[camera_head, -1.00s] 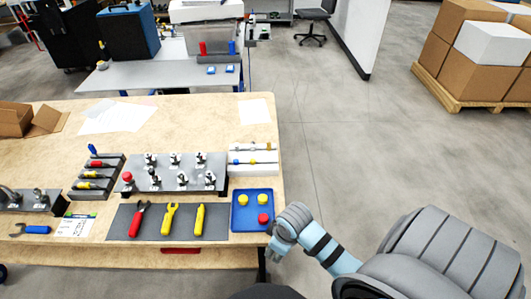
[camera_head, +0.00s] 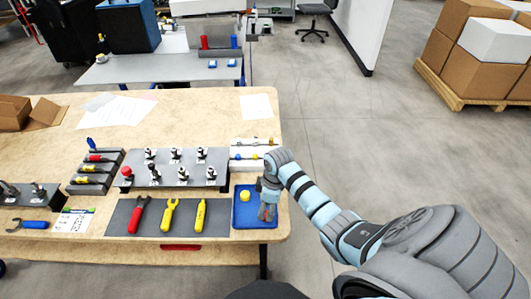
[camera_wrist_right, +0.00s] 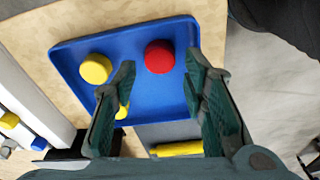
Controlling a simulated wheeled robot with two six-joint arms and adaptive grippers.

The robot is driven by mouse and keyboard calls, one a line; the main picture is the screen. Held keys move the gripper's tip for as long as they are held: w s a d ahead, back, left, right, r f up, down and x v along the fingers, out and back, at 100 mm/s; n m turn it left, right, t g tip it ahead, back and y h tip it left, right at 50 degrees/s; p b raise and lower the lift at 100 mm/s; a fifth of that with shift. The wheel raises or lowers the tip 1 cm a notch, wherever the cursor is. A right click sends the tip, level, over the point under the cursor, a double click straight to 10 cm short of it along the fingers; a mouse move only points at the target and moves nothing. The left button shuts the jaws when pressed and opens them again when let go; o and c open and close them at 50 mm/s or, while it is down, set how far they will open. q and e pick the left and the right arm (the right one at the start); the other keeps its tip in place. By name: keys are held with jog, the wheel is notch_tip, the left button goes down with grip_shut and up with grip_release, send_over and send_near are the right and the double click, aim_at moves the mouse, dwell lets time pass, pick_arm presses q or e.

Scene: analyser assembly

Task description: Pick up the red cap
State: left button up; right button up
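The red cap (camera_wrist_right: 160,56) sits on the blue tray (camera_wrist_right: 128,42), which lies at the right end of the table in the head view (camera_head: 242,218). In the head view the cap is mostly hidden by my right gripper (camera_head: 267,211). That gripper points down over the tray. In the wrist view my right gripper (camera_wrist_right: 162,78) is open and empty, its fingers apart, with the red cap showing beyond and between the fingertips. A yellow cap (camera_wrist_right: 96,68) is beside it, and a second yellow cap (camera_wrist_right: 122,111) is partly hidden by a finger. My left gripper is not in view.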

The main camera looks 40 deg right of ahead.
aim_at(266, 214)
notch_tip(266, 214, down, 3)
jog(key=shift+w+a+f+b, duration=0.1)
jog(key=shift+w+f+b, duration=0.05)
jog(key=shift+b, duration=0.15)
jog(key=c, duration=0.5)
